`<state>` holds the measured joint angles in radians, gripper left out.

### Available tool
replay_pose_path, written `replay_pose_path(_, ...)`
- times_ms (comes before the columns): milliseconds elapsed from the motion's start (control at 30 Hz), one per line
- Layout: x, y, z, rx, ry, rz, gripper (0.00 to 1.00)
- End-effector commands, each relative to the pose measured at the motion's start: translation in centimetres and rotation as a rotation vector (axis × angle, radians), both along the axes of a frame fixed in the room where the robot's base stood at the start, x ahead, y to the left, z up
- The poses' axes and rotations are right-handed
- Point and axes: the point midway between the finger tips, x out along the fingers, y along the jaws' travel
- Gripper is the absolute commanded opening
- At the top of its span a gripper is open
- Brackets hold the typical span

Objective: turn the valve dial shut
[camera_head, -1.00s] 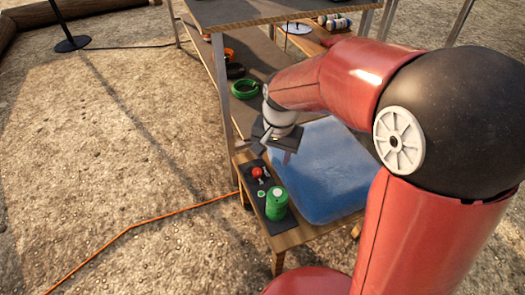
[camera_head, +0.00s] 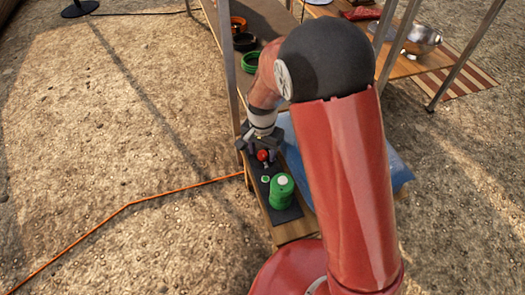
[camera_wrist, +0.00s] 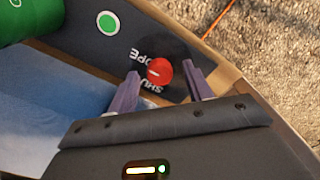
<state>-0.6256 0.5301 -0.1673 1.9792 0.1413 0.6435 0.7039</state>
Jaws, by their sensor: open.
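The red valve dial (camera_head: 263,155) sits on a dark panel at the bench's near end. In the wrist view the dial (camera_wrist: 160,74) is round, with a short white mark. Partly visible white lettering beside it reads "OPE" and "SHU". My gripper (camera_head: 261,149) is over the dial, jaws apart. In the wrist view the gripper's (camera_wrist: 162,71) two dark fingers stand on either side of the dial, with a gap visible at each side. I cannot tell how far the fingertips are above the panel.
A green canister (camera_head: 281,192) stands on the dark panel (camera_head: 288,215) close to the dial. A green disc with a white rim (camera_wrist: 107,22) lies between them. An orange cable (camera_head: 160,196) runs over the ground.

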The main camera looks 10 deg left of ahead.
Motion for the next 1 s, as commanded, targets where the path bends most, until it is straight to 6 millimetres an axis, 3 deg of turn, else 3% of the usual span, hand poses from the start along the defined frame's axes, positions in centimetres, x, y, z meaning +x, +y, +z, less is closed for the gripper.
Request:
replay_pose_path(267,0.00,-0.01,-0.21,0.000,0.000,0.000,0.50)
replay_pose_path(600,0.00,-0.01,-0.18,0.000,0.000,0.001,0.07)
replay_pose_path(1000,0.03,-0.04,-0.15,0.000,-0.001,0.079,0.06)
